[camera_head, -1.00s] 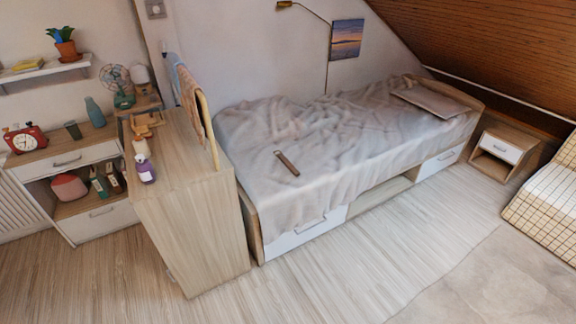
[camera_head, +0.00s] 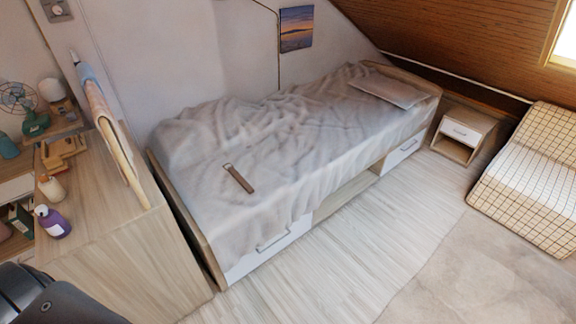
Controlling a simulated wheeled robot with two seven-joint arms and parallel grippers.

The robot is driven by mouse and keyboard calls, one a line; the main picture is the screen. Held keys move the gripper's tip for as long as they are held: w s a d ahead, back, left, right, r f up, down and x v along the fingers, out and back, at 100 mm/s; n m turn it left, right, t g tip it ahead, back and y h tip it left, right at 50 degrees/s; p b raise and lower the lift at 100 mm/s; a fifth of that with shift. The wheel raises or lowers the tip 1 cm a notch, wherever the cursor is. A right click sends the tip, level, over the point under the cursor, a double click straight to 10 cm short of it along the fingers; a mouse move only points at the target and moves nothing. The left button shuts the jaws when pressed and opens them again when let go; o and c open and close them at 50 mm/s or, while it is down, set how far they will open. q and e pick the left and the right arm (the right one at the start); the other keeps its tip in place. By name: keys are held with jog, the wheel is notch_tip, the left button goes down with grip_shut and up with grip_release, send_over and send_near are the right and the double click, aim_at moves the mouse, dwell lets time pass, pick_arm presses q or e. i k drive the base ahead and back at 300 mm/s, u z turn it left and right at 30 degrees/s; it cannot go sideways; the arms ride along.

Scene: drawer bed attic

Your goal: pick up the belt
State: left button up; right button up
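A brown belt (camera_head: 238,178) lies on the rumpled grey blanket of the bed (camera_head: 290,150). It shows as a short dark strip with a lighter, possibly metallic, end at its upper left. Nothing touches it but the blanket. A dark part of my own body shows at the bottom left corner, well apart from the belt. Neither of my grippers can be seen.
A wooden cabinet (camera_head: 130,262) stands left of the bed, with a purple bottle (camera_head: 53,222) on top and a cloth-draped rack at its edge. A nightstand (camera_head: 464,135) and checkered cushioned seat (camera_head: 532,180) are at right. The floor (camera_head: 375,235) before the bed is clear.

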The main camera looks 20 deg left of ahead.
aim_at(250, 189)
jog(key=z, duration=0.25)
jog(key=i, duration=2.2)
jog(key=u, duration=1.2)
jog(key=i, duration=0.5)
jog(key=u, duration=0.45)
